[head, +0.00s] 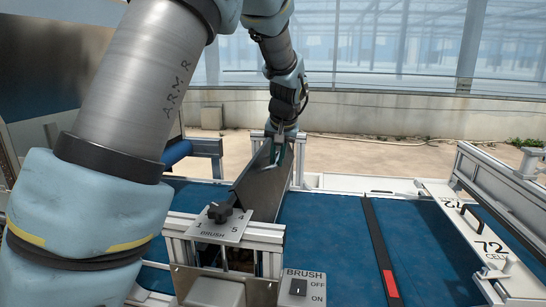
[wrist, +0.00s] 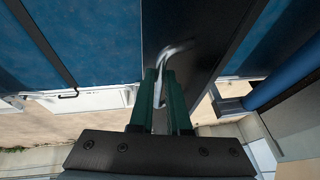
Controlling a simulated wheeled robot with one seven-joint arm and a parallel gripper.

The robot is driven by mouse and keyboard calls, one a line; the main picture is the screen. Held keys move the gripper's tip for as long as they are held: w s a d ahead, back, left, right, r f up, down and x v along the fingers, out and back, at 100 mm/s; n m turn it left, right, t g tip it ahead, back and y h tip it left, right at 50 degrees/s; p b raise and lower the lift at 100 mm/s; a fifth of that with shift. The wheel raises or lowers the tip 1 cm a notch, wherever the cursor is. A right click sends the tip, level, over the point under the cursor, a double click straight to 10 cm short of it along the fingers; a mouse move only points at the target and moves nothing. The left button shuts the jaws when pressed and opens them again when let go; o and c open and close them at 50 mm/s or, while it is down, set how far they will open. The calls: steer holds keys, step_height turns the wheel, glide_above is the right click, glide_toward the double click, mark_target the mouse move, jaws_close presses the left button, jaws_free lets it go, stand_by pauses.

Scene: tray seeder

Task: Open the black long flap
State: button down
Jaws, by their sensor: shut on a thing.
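The black long flap (head: 262,187) stands tilted up across the blue belt in the head view, and its dark face also shows in the wrist view (wrist: 205,30). A curved silver handle (wrist: 168,52) is on the flap. My gripper (wrist: 160,85) has its green fingers closed around the handle. In the head view my gripper (head: 277,152) is at the far upper end of the flap, partly hidden by it.
The blue belt (head: 325,240) runs under the flap, with a black strip (head: 378,240) across it. A BRUSH dial (head: 220,212) and a BRUSH switch (head: 298,287) are in front. A white plate marked 72 (head: 490,246) is at right. A blue roller (head: 177,153) is behind.

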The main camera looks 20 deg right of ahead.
steer(key=s+d+f+m+t+y+b, duration=0.2)
steer(key=s+d+f+t+y+b, duration=0.2)
steer(key=d+y, duration=0.3)
steer(key=shift+s+d+f+t, duration=0.3)
steer(key=shift+s+d, duration=0.55)
steer(key=shift+d, duration=0.4)
steer(key=c, duration=1.1)
jaws_free()
steer(key=shift+d+f, duration=0.1)
steer(key=shift+d, duration=0.05)
steer(key=shift+o, duration=1.1)
steer(key=shift+r, duration=0.2)
steer(key=shift+w+r, duration=0.15)
steer(key=shift+w, duration=0.05)
